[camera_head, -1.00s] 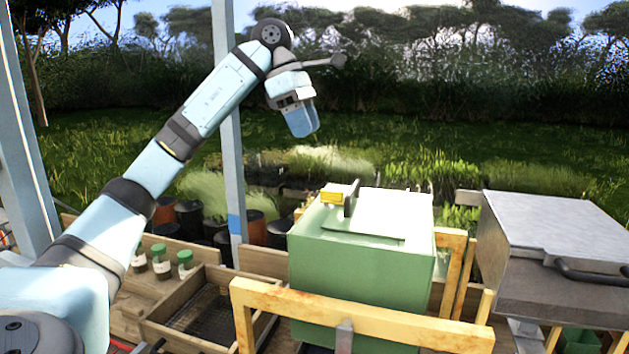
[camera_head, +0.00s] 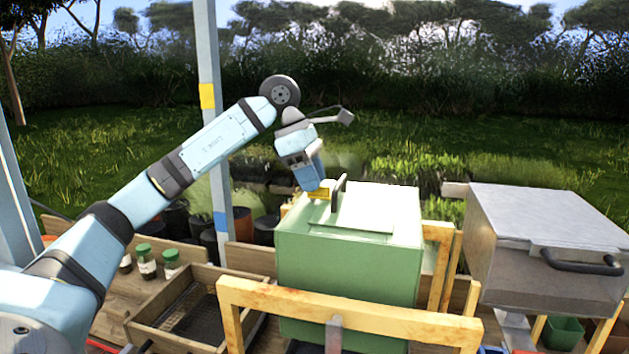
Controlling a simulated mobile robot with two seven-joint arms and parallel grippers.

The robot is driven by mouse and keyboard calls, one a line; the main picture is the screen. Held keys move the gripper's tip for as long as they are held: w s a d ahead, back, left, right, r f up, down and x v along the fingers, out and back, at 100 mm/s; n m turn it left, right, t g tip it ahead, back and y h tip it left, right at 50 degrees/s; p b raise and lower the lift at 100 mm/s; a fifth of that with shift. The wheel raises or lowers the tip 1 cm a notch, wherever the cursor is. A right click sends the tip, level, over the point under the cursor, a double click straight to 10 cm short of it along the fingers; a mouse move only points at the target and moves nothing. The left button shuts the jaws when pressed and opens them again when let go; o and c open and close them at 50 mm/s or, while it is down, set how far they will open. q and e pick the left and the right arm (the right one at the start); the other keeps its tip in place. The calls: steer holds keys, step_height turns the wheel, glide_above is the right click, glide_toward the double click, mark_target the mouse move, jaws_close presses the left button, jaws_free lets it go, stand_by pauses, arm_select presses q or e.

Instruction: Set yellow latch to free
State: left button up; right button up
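The yellow latch (camera_head: 319,193) is a small block on the top of the green box (camera_head: 345,264), near its back left edge, beside a dark upright plate (camera_head: 339,190). My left gripper (camera_head: 312,186) points down right at the latch, its tips at or just above it. I cannot tell whether it touches the latch, and its finger gap is not clear. My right gripper is not in view.
A wooden frame (camera_head: 270,292) stands in front of the green box. A grey metal box with a black handle (camera_head: 580,262) stands at right. At left are a wooden mesh tray (camera_head: 160,322) and small green-capped jars (camera_head: 146,262). A post (camera_head: 209,100) rises behind my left arm.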

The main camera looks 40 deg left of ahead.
arm_select(q)
steer(key=shift+w+d+f, duration=0.15)
steer(key=shift+d+f, duration=0.05)
steer(key=shift+f, duration=0.4)
jaws_close()
